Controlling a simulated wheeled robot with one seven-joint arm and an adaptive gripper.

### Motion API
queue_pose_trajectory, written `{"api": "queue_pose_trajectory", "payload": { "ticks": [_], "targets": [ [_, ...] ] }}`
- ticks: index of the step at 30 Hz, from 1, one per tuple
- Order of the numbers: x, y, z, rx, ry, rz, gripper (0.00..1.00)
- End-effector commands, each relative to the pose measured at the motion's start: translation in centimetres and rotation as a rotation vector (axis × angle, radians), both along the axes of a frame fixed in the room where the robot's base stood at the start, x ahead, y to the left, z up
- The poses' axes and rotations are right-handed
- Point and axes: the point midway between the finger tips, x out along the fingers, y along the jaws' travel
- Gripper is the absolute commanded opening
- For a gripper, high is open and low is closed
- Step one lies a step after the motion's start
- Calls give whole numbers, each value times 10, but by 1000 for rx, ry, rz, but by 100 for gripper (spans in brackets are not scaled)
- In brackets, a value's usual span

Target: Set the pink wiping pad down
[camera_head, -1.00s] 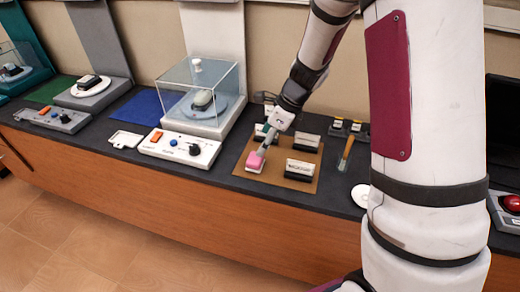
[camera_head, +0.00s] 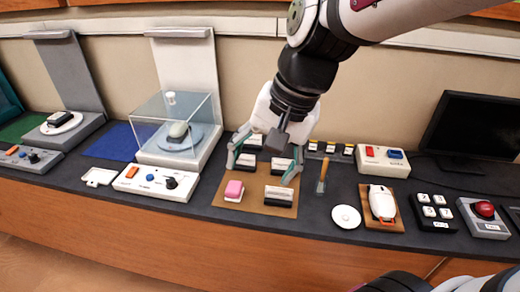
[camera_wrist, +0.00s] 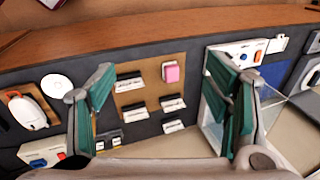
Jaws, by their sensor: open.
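The pink wiping pad (camera_head: 234,190) lies on the front left of a brown board (camera_head: 256,207) on the dark counter. It also shows in the wrist view (camera_wrist: 171,72), flat on the board and clear of both fingers. My gripper (camera_head: 262,172) is wide open and empty, above the board and apart from the pad. In the wrist view its two green-lined fingers (camera_wrist: 158,76) stand far apart, with the board between them.
Several black-and-white labelled blocks (camera_head: 279,193) share the board. To the left is a control box (camera_head: 157,181) and a clear case (camera_head: 181,125). To the right are a wooden-handled tool (camera_head: 322,176), a white disc (camera_head: 346,216) and a white mouse-like device (camera_head: 382,203).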

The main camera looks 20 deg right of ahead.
Motion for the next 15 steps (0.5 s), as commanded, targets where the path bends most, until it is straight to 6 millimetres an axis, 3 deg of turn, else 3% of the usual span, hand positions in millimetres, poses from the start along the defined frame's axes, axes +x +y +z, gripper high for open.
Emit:
{"api": "queue_pose_trajectory", "payload": {
  "ticks": [1, 6, 10, 15],
  "targets": [
    [-18, -1, 7, -51, -38, 98, 71],
    [-67, -10, 13, -229, -112, 400, 71],
    [-90, -18, 13, -327, -138, 547, 71],
    [-102, -23, 13, -384, -147, 628, 71]
  ]
}}
